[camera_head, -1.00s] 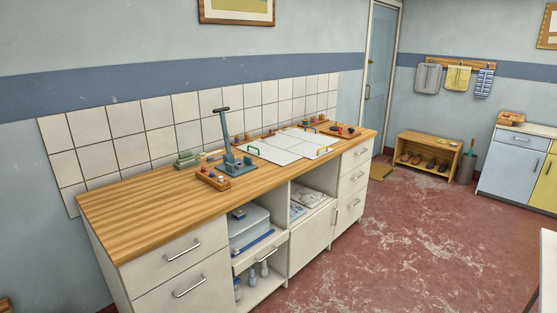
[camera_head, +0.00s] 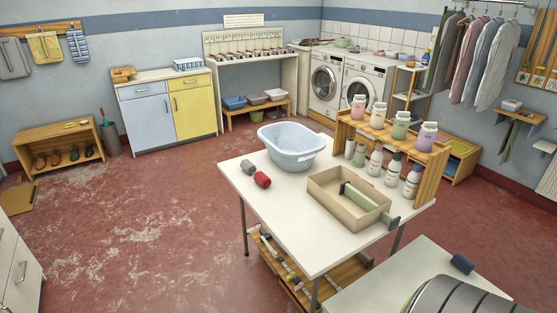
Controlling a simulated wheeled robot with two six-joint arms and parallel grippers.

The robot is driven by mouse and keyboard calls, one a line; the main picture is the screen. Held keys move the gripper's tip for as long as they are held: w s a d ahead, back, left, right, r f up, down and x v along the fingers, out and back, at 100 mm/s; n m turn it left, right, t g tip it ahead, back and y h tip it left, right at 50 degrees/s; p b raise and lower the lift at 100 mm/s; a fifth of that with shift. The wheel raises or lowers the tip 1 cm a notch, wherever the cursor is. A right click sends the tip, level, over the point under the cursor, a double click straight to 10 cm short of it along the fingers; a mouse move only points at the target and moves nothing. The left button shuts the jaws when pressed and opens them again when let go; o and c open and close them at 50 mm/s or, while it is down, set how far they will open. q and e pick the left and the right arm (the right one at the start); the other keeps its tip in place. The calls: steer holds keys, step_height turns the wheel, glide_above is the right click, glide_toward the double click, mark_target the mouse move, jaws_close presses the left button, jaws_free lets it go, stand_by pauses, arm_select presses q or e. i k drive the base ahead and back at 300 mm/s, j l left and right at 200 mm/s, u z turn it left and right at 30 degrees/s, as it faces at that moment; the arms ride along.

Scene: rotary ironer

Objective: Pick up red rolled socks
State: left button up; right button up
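The red rolled socks (camera_head: 262,180) lie on the left part of a white table in the middle of the room. A grey roll (camera_head: 248,167), likely also rolled socks, lies right beside them toward the back left. Neither of my grippers shows in the head view.
On the same white table (camera_head: 258,207) stand a pale blue basin (camera_head: 291,146), a cardboard box (camera_head: 340,205) with a green-handled item, and a wooden rack (camera_head: 390,138) of bottles. A second table (camera_head: 390,275) with a large grey roller is at the front right. Red floor to the left is clear.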

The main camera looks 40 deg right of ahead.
mark_target(263, 180)
steer(key=i+l+z, duration=0.1)
steer(key=i+z, duration=0.85)
steer(key=i+j+z, duration=0.3)
steer(key=i+z, duration=0.2)
